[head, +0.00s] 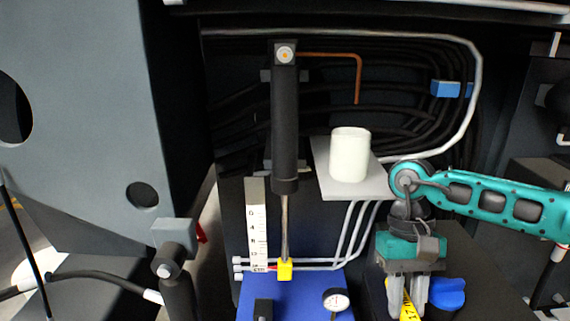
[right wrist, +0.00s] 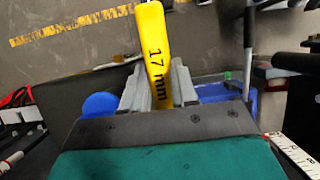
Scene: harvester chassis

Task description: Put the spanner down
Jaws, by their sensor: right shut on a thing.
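The spanner (head: 408,306) has a yellow handle and shows at the bottom right of the head view, between the fingers of my right gripper (head: 408,298). In the right wrist view the yellow spanner (right wrist: 153,48) is marked "17 mm" and stands out past the grey fingers of my right gripper (right wrist: 158,85), which are shut on it. Its far end runs out of the top of that view. My left gripper is in neither view.
A blue object (head: 446,296) is close to the right of my right gripper. A white cup (head: 350,154) stands on a grey shelf (head: 374,184) above. A black cylinder (head: 285,130) hangs over a blue surface (head: 304,301) holding a dial gauge (head: 336,300). A white scale (head: 257,222) stands beside it.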

